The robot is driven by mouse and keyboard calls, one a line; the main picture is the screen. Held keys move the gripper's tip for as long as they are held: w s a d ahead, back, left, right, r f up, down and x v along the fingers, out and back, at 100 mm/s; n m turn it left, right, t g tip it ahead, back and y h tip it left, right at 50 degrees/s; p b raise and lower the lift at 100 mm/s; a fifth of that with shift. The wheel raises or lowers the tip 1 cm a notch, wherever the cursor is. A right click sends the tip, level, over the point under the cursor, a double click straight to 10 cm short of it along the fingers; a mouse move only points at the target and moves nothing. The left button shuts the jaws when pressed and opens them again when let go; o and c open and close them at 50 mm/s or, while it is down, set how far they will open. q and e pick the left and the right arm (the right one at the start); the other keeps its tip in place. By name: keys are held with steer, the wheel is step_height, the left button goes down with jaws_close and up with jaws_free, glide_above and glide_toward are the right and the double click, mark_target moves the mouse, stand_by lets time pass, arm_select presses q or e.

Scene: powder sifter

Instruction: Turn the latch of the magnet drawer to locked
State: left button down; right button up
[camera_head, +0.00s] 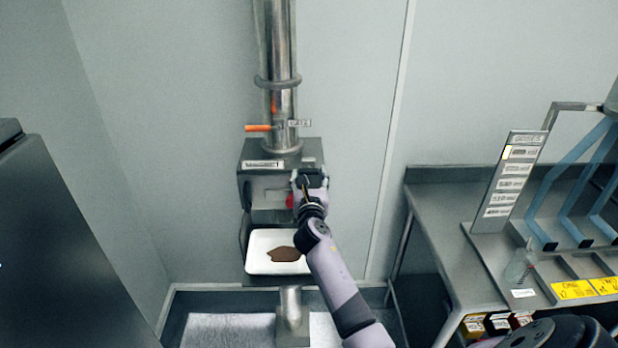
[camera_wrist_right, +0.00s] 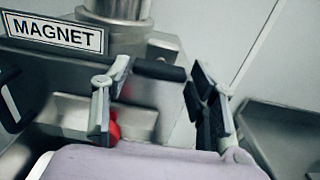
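The magnet drawer's grey metal housing (camera_head: 255,190) stands on the pipe in the head view, with a MAGNET label (camera_head: 264,165) on top; the label also shows in the wrist view (camera_wrist_right: 55,33). A red part (camera_head: 290,202) shows at its right side, partly behind my right gripper (camera_head: 310,178). In the right wrist view, my gripper's fingers (camera_wrist_right: 160,78) are apart. A short dark bar (camera_wrist_right: 160,70), probably the latch handle, lies between them; contact is unclear. The red part (camera_wrist_right: 113,133) is partly behind the left finger. My left gripper is not in view.
A white tray (camera_head: 259,264) with brown powder (camera_head: 284,254) sits below the housing. An orange-handled valve (camera_head: 258,128) is on the pipe (camera_head: 283,105) above. A steel bench (camera_head: 440,210) with a label board (camera_head: 510,180) stands at right. A dark cabinet (camera_head: 60,250) is at left.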

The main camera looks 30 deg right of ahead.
steer(key=c, duration=0.7)
steer(key=shift+m, duration=0.4)
steer(key=m+b, duration=0.1)
steer(key=m, duration=0.1)
steer(key=shift+f+m, duration=0.1)
steer(key=shift+m, duration=0.3)
steer(key=m+b, duration=0.1)
steer(key=m, duration=0.2)
steer(key=shift+m, duration=0.4)
steer(key=m+b, duration=0.2)
steer(key=m, duration=0.3)
steer(key=m+b, duration=0.2)
steer(key=m, duration=0.3)
steer(key=shift+m, duration=0.4)
